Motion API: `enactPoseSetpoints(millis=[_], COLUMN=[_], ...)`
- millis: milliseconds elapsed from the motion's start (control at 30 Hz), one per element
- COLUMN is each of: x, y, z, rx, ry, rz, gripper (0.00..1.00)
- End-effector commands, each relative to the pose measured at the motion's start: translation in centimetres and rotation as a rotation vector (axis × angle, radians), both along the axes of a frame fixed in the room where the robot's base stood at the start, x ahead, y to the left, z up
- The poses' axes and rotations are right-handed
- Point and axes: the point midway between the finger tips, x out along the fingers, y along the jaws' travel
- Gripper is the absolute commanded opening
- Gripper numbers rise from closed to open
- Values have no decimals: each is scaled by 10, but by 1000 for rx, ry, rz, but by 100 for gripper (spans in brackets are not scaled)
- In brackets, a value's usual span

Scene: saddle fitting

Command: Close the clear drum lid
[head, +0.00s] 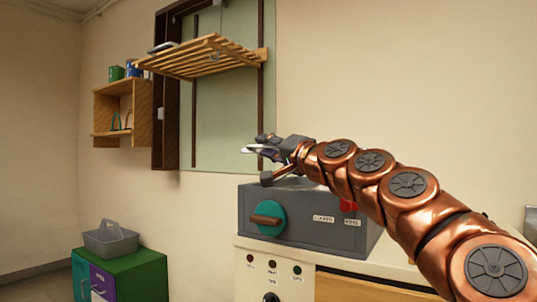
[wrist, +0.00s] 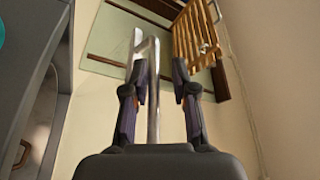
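I cannot make out a clear drum lid for certain in either view. My gripper (head: 262,148) is above the left part of a grey machine housing (head: 300,222), in front of the wall. In the wrist view my gripper (wrist: 160,78) has its two dark fingers apart. A shiny bent metal bar (wrist: 153,95) shows between them, nearer the left finger; a gap shows to the right finger. I cannot tell what the bar belongs to. The housing has a teal dial (head: 267,218) with a brown grip and a red part (head: 348,205). It also shows along the wrist view's left (wrist: 28,60).
A wooden slatted rack (head: 205,54) juts from the wall above my gripper, before a pale panel (head: 225,120). A wooden wall shelf (head: 113,112) hangs left. A grey basket (head: 110,240) stands on a green cabinet (head: 140,275). The floor at far left is clear.

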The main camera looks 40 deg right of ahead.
Motion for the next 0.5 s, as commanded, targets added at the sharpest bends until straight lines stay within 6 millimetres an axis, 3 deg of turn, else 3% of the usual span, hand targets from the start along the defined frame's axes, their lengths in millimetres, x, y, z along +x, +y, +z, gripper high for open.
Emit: enactPoseSetpoints(millis=[500], x=[-10], y=[-1], z=[-1], rx=[0], ry=[-2], rz=[1], gripper=[23])
